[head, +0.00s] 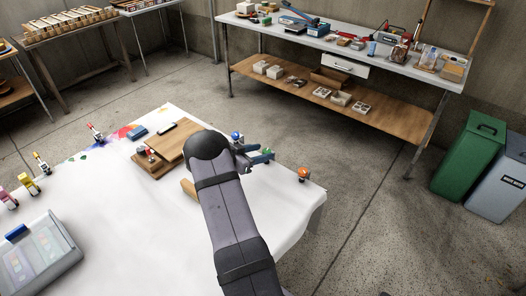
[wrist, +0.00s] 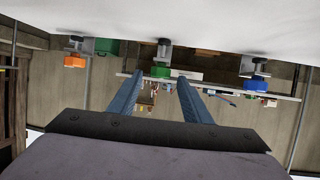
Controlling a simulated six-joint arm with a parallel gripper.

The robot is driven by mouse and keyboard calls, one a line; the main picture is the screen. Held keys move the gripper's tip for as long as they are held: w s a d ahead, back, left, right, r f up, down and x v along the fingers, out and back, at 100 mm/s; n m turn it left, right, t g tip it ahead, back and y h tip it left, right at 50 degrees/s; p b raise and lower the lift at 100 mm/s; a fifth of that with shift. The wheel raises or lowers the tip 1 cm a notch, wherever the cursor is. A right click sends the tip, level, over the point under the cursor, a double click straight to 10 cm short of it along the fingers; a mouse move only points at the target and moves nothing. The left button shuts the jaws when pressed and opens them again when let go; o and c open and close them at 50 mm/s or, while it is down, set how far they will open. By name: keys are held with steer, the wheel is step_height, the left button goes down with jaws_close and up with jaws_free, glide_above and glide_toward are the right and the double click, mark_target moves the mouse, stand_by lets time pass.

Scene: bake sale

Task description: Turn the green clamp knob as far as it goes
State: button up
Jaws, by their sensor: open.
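The green clamp knob (wrist: 161,72) shows in the wrist view below its dark clamp at the table edge. It appears between the tips of my gripper's two blue fingers (wrist: 160,78). The fingers are apart, and I cannot tell whether either touches the knob. In the head view my gripper (head: 262,156) is at the right table edge, between the blue knob and the orange knob; the green knob is mostly hidden there.
The blue knob (head: 236,136) and orange knob (head: 303,173) flank the gripper; the wrist view also shows the blue knob (wrist: 254,84) and orange knob (wrist: 74,61). Wooden boards (head: 180,150) lie on the white-covered table (head: 150,240). Open floor lies beyond the edge.

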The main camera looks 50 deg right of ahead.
steer(key=shift+x, duration=0.9)
steer(key=c, duration=1)
